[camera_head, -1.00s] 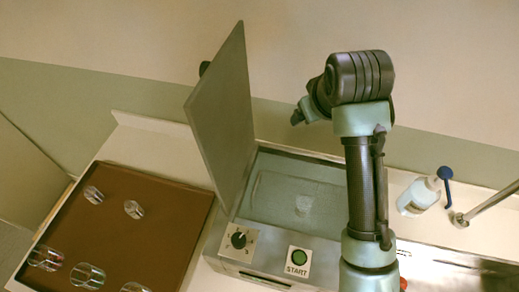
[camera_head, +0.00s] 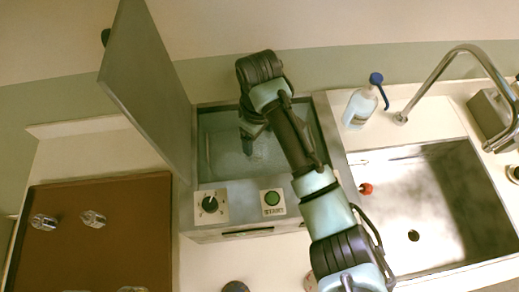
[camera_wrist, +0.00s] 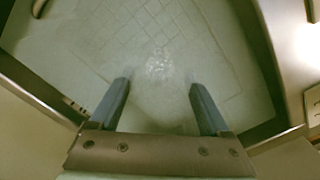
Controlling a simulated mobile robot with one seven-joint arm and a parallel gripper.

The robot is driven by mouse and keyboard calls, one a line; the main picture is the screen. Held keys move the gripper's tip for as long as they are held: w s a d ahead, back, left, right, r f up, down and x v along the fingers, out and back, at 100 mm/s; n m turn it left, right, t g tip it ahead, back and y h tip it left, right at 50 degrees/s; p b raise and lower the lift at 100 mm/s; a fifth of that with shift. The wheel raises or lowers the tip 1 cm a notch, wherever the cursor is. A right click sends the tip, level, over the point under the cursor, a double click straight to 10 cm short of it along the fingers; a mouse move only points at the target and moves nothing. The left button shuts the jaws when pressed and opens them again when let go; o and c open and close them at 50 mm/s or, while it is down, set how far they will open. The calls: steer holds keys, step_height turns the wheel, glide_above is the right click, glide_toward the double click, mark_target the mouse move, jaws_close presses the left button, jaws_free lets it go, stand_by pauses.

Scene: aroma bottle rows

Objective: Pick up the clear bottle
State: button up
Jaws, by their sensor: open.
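A clear, see-through shape, apparently the clear bottle (camera_wrist: 159,66), is in the basin of the machine (camera_head: 213,150) with the raised lid. In the wrist view it lies between and just beyond my fingertips; its outline is faint and I cannot tell whether it stands or lies. My gripper (camera_wrist: 160,88) is open, with a finger on either side of it, and I see no contact. In the head view my gripper (camera_head: 248,134) reaches down into the basin, hiding much of that spot. Other clear bottles (camera_head: 43,222) lie on the brown tray.
The open lid (camera_head: 150,80) stands to the left of my gripper. The basin walls surround it. A START button (camera_head: 272,198) and a dial (camera_head: 209,204) are at the front. To the right are a wash bottle (camera_head: 360,108), a sink (camera_head: 430,210) with a red item (camera_head: 366,188), and a faucet (camera_head: 440,75).

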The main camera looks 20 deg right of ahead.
mark_target(260, 151)
step_height(260, 151, down, 4)
steer(key=shift+s+d+f+p, duration=0.1)
steer(key=shift+f+p, duration=0.1)
steer(key=shift+p, duration=0.25)
steer(key=shift+c, duration=0.3)
jaws_close()
